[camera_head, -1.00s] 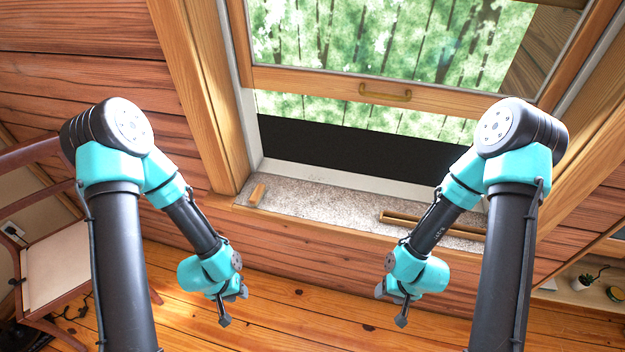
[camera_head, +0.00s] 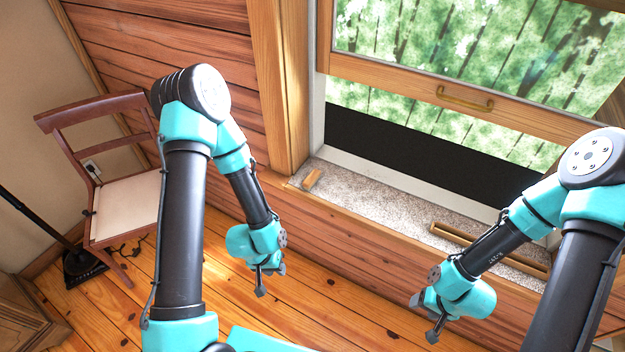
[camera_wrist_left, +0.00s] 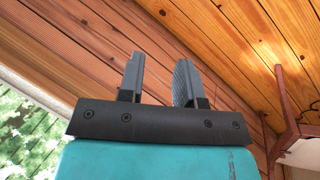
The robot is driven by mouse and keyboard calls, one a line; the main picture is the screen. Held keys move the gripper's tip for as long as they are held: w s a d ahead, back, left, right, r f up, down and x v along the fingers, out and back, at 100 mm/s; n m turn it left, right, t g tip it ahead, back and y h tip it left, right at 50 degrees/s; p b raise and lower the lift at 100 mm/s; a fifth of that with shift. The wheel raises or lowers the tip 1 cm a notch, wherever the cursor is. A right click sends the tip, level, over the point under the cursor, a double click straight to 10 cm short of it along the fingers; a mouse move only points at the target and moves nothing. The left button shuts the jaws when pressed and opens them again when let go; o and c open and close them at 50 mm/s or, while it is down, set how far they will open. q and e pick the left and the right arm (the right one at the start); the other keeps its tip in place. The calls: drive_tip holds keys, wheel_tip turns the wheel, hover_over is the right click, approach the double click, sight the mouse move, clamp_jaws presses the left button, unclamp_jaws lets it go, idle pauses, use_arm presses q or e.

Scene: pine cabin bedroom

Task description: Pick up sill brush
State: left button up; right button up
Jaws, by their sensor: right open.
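My left gripper (camera_head: 268,285) hangs below and to the left of the sill, apart from the piece. In the left wrist view my left gripper (camera_wrist_left: 158,80) has its fingers apart with nothing between them. My right gripper (camera_head: 426,318) is open and empty, in front of and below the sill.
A long wooden strip or tray (camera_head: 480,245) lies on the sill's right part, partly behind my right arm. The sash (camera_head: 440,95) is raised above a dark panel (camera_head: 420,150). A chair (camera_head: 125,205) stands at left. Floor (camera_head: 330,310) between my arms is clear.

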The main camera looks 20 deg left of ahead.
use_arm(q)
drive_tip(key=o, duration=0.6)
drive_tip(key=w+d+r+m, duration=0.1)
drive_tip(key=w+r+m, duration=0.1)
drive_tip(key=w, duration=0.8)
drive_tip(key=w+d+r+m, duration=0.1)
drive_tip(key=w+r, duration=0.1)
drive_tip(key=w, duration=0.8)
drive_tip(key=w+r+m+y, duration=0.2)
drive_tip(key=w+r+y, duration=0.1)
drive_tip(key=w+r, duration=1.3)
drive_tip(key=shift+w+a+r+g+y, duration=0.25)
drive_tip(key=shift+a+r+g+y, duration=0.15)
drive_tip(key=shift+r, duration=0.1)
